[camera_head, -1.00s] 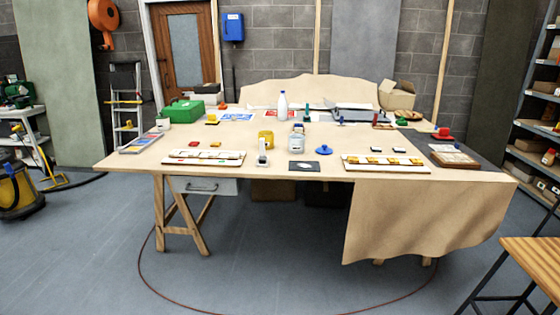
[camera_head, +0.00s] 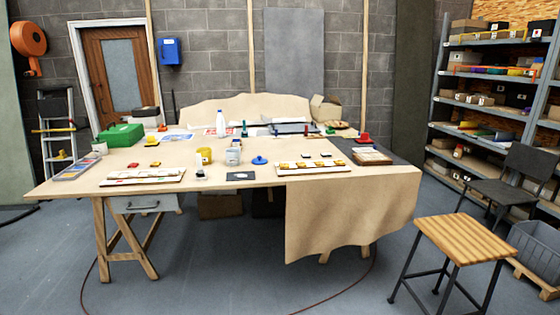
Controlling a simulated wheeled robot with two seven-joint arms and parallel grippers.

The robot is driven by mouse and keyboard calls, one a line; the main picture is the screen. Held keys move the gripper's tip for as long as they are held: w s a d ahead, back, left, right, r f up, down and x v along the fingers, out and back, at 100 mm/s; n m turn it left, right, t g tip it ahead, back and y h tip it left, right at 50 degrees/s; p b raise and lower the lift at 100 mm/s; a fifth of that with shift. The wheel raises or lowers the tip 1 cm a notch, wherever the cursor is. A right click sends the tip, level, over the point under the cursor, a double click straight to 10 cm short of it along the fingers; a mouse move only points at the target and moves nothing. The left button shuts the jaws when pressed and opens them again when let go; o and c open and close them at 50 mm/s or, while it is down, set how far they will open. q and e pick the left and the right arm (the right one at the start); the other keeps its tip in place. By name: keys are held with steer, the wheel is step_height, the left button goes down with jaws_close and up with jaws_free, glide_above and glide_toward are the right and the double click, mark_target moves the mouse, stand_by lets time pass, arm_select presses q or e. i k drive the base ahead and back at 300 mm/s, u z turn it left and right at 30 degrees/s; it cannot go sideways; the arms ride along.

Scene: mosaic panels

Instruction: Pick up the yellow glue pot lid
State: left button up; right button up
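A small yellow lid-like piece with a knob (camera_head: 153,141) sits on the large table (camera_head: 235,200), at the back left, just right of the green box (camera_head: 120,135). It is small in view, so its details are hard to tell. A yellow pot (camera_head: 204,155) stands near the middle of the table, apart from the yellow piece. A blue knobbed lid (camera_head: 260,160) lies right of the pot. Neither of my grippers is in view.
Panels with tiles (camera_head: 142,177) lie along the table's front edge. A white bottle (camera_head: 220,124) stands at the back. A wooden stool (camera_head: 458,238), a dark chair (camera_head: 515,180) and shelves (camera_head: 490,95) are on the right.

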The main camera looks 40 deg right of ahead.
mark_target(260, 160)
steer(key=z, duration=0.9)
steer(key=i, duration=0.85)
steer(key=z, duration=1.1)
steer(key=i, duration=1.2)
steer(key=u, duration=0.5)
steer(key=i, duration=1)
steer(key=u, duration=0.9)
